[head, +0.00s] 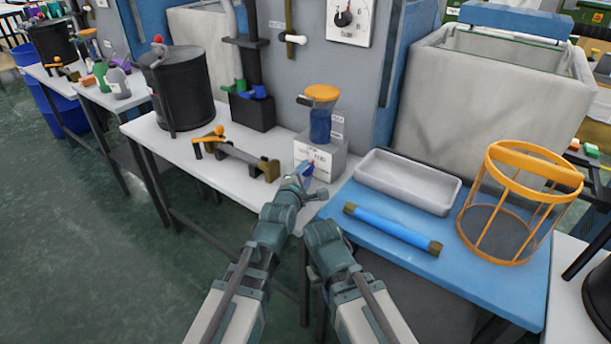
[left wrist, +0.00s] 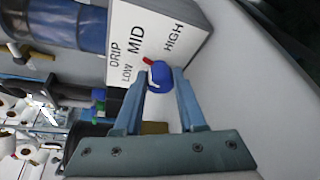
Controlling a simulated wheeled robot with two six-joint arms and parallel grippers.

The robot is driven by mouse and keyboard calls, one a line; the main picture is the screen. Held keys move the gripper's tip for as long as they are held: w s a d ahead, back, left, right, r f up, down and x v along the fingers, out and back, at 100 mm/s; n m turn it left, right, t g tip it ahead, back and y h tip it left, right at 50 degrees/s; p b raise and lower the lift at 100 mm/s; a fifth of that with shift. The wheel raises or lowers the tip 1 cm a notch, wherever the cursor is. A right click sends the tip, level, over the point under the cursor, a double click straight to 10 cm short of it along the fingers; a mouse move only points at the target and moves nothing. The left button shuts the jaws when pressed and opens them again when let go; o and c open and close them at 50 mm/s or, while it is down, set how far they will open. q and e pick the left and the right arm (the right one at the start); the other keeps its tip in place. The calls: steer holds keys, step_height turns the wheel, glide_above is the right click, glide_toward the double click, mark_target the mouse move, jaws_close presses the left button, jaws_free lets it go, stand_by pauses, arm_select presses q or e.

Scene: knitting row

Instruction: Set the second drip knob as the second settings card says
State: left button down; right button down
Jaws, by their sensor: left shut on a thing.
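The drip knob (left wrist: 159,77) is blue with a red pointer and sits on the white front of a drip box (head: 327,157). In the left wrist view the box face (left wrist: 160,25) reads DRIP, LOW, MID and HIGH. The red pointer (left wrist: 148,61) points roughly toward MID. My left gripper (head: 305,176) is shut on the knob, with one blue finger on either side of it. An orange-capped blue bottle (head: 320,122) stands on the box. Small white cards (head: 337,127) hang on the panel behind; their text is too small to read. My right gripper is not visible.
A blue table (head: 370,255) at the right holds a grey tray (head: 408,180), a blue tube (head: 392,229) and an orange-ringed basket (head: 515,200). A brown-ended holder (head: 245,160) and a black drum (head: 180,95) stand on the white bench to the left.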

arm_select(q)
steer(key=shift+s+f, duration=0.1)
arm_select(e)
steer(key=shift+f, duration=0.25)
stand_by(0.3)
arm_select(q)
steer(key=c, duration=0.5)
jaws_free()
